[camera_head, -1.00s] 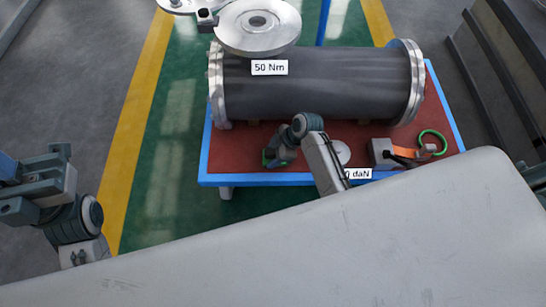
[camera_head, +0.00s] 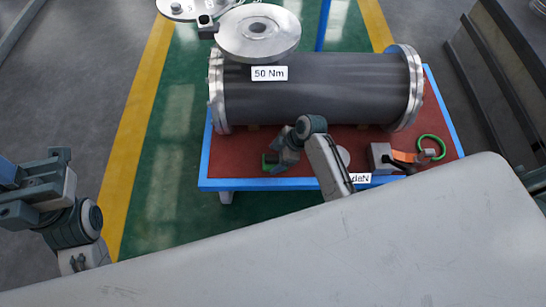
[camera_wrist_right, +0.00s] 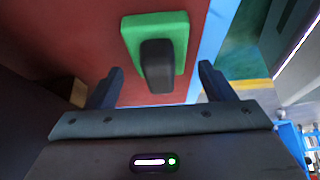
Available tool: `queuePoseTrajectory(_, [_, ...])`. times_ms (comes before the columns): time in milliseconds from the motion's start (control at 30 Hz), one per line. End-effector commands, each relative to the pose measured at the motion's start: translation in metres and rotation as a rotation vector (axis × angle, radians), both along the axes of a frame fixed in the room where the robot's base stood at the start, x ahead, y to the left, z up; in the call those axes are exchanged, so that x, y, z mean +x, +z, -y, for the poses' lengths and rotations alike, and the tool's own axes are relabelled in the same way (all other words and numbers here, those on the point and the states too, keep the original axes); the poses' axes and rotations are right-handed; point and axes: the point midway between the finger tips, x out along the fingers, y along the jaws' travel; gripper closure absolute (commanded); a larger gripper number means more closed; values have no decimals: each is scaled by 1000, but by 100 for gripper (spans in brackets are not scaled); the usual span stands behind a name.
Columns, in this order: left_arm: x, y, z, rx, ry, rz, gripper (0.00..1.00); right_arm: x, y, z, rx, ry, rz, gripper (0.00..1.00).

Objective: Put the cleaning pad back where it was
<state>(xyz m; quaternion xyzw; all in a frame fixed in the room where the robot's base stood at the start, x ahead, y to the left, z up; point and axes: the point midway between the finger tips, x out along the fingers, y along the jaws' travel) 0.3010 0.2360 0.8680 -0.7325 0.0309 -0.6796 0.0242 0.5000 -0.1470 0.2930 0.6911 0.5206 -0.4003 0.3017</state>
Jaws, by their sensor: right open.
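The cleaning pad is a green block with a dark grip (camera_wrist_right: 158,66). In the right wrist view it appears over the red table surface, close to the blue edge. My right gripper (camera_wrist_right: 160,72) is open, with one finger on each side of the pad's grip and a gap at both sides. In the head view, the pad (camera_head: 267,166) shows only as a bit of green beside my right gripper (camera_head: 275,160), which hides the rest. My left gripper (camera_head: 22,196) is at the far left, over the floor; its jaw opening is unclear.
A blue-edged red table (camera_head: 230,168) carries a dark flanged shell (camera_head: 325,88) behind my right gripper. A metal flange disc (camera_head: 258,33) stands above its left end. An orange-and-grey tool (camera_head: 382,156) and green ring (camera_head: 431,146) lie to the right.

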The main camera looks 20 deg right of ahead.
Motion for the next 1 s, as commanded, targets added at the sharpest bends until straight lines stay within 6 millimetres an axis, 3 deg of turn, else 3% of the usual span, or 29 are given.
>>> queuePoseTrajectory(200, [2,6,1,14,-1,-47,100,-6,47,24,-3,1,3,24])
queuePoseTrajectory(400, [5,4,1,32,-5,-79,100,-11,76,41,-3,0,3,24])
queuePoseTrajectory(600, [3,3,2,33,-6,-88,100,-13,87,47,0,2,1,24])
queuePoseTrajectory(1000, [3,3,2,30,-4,-87,100,-21,86,50,-12,-26,-12,24])
